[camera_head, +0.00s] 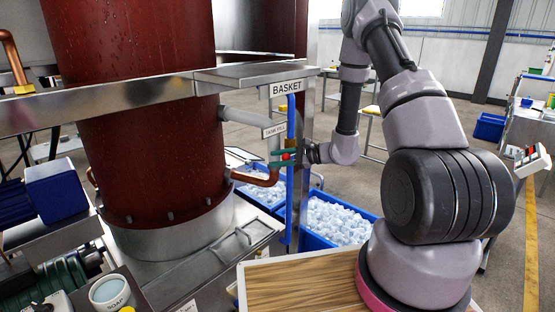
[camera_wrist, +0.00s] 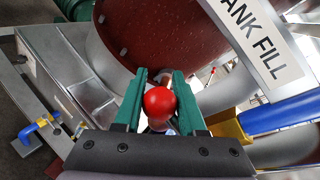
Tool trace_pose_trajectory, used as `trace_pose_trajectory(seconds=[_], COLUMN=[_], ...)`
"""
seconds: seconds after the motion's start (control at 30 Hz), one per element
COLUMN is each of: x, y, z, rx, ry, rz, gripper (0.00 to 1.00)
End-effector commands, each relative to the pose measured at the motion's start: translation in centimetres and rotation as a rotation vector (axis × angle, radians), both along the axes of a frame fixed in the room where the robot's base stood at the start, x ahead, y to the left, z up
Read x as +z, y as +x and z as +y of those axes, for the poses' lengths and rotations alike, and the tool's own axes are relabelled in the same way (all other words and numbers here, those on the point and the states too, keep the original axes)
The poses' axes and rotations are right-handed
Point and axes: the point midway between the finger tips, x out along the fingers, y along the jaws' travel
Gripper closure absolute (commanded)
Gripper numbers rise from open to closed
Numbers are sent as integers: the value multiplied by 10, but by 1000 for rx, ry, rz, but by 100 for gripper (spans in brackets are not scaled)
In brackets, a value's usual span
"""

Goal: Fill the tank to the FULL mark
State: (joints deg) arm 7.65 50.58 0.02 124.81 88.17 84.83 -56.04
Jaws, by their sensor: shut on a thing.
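My gripper (camera_wrist: 160,105) has green fingers and is shut on a red ball-shaped knob (camera_wrist: 160,103), seen between the fingers in the wrist view. In the head view my gripper (camera_head: 288,156) is beside the blue upright pipe, just below the "TANK FILL" label (camera_head: 274,130). The label also shows large in the wrist view (camera_wrist: 262,40). The big dark red cylindrical vessel (camera_head: 150,150) stands at the left in the head view. I cannot see a FULL mark or a water level. The part that the knob sits on is mostly hidden by the fingers.
A "BASKET" sign (camera_head: 287,88) hangs on the steel frame above. Blue bins of ice (camera_head: 312,240) stand on the floor behind the pipe. A copper pipe (camera_head: 258,179) runs to the vessel close to my gripper. A wooden-topped surface (camera_head: 300,285) lies in front.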

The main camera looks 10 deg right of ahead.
Motion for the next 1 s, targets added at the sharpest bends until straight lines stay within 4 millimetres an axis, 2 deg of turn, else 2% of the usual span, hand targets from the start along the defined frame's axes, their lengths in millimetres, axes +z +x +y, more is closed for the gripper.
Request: trace_pose_trajectory(seconds=[0.03,0.07,0.1,0.13,0.43,0.57,1.0], x=[-7,-7,-7,-7,-3,0,23], y=[-3,-3,-3,-3,-1,-5,-46], z=[-3,-3,-3,-3,-2,-10,-77], rx=[-2,-3,-3,-3,-3,-5,-7], ry=[-8,-8,-8,-8,-4,-3,-5], rz=[14,14,14,14,8,7,8], gripper=[100,56,41,31,31,31,31])
